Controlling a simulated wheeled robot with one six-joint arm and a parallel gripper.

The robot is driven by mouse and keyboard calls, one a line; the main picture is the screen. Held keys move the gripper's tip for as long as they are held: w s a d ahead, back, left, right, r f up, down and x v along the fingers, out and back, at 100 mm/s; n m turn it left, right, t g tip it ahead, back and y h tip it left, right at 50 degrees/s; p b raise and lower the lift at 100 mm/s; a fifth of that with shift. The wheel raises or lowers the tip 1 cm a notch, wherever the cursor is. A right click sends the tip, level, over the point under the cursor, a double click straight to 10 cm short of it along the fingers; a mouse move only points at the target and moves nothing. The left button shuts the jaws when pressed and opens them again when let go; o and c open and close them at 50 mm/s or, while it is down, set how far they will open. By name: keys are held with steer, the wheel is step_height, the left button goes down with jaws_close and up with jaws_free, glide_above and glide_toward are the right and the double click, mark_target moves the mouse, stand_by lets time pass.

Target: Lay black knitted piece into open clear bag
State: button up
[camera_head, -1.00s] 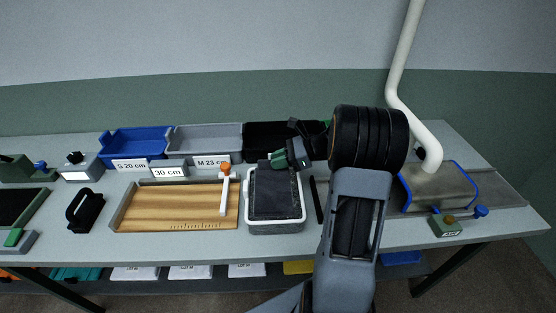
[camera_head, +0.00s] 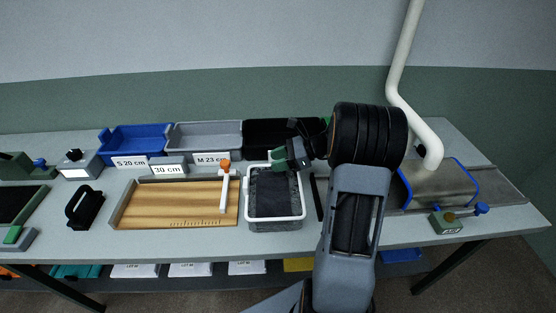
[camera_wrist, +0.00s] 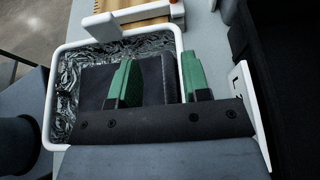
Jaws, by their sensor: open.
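The black knitted piece (camera_head: 270,200) lies flat inside the white-rimmed frame of the open clear bag (camera_head: 275,227). In the wrist view the dark piece (camera_wrist: 95,84) sits within the white rim, with crinkled clear film (camera_wrist: 68,95) showing to its left and above it. My gripper (camera_wrist: 157,80) is open, its two green fingers apart over the right part of the piece. In the head view my gripper (camera_head: 283,158) is at the far right corner of the bag frame. The gripper's body hides the near side of the piece in the wrist view.
A wooden measuring board (camera_head: 170,205) with a white slide (camera_head: 224,190) stands just left of the bag. Blue (camera_head: 135,147), grey (camera_head: 205,142) and black (camera_head: 270,137) bins line the back. A slim dark bar (camera_head: 316,198) lies to the right.

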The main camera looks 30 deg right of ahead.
steer(key=shift+r, duration=0.55)
steer(key=v, duration=1)
steer(key=s+a+n+h, duration=0.6)
steer(key=a+n, duration=0.3)
steer(key=n, duration=0.2)
steer(key=s+a+f+n+g+h, duration=0.1)
steer(key=s+a+n+h, duration=0.5)
steer(key=a+n, duration=0.3)
steer(key=s+n, duration=0.1)
steer(key=n, duration=0.1)
steer(key=shift+a+n+g+h+b, duration=0.2)
steer(key=shift+n+g+h+b, duration=0.1)
steer(key=shift+n+b, duration=0.1)
